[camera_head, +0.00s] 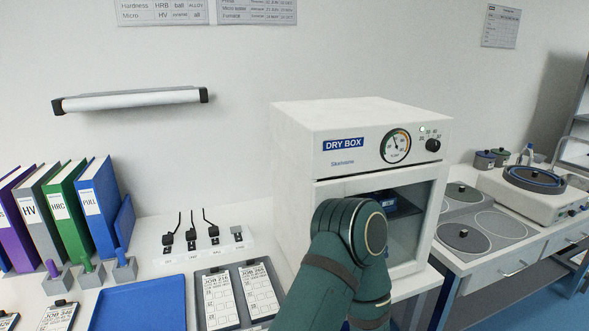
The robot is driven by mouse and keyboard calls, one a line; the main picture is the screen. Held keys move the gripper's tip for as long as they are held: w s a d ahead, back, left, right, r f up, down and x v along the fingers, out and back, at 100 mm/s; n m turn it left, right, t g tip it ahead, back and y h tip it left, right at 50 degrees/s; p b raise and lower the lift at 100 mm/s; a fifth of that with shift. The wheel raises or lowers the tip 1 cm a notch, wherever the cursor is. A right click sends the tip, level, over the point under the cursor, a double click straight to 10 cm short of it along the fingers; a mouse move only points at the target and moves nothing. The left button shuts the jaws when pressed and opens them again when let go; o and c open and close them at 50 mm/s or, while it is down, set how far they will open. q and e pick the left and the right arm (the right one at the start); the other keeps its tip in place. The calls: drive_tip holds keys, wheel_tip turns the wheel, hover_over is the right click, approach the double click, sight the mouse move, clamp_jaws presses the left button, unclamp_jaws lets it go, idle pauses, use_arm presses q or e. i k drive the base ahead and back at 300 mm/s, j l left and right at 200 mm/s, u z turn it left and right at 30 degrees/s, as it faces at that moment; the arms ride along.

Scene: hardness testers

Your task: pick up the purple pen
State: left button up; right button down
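A dark green arm of mine (345,255) rises at the bottom centre, in front of the dry box and well to the right of the pen. Neither gripper is in view.
A blue tray (140,305) lies right of the pen blocks, with two job cards on a grey board (203,300) beyond it. Binders (98,205) stand behind the pens. The white dry box (290,150) fills the centre, and a polishing bench (480,230) is at right.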

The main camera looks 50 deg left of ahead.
sight(50, 264)
drive_tip(key=u, duration=3.25)
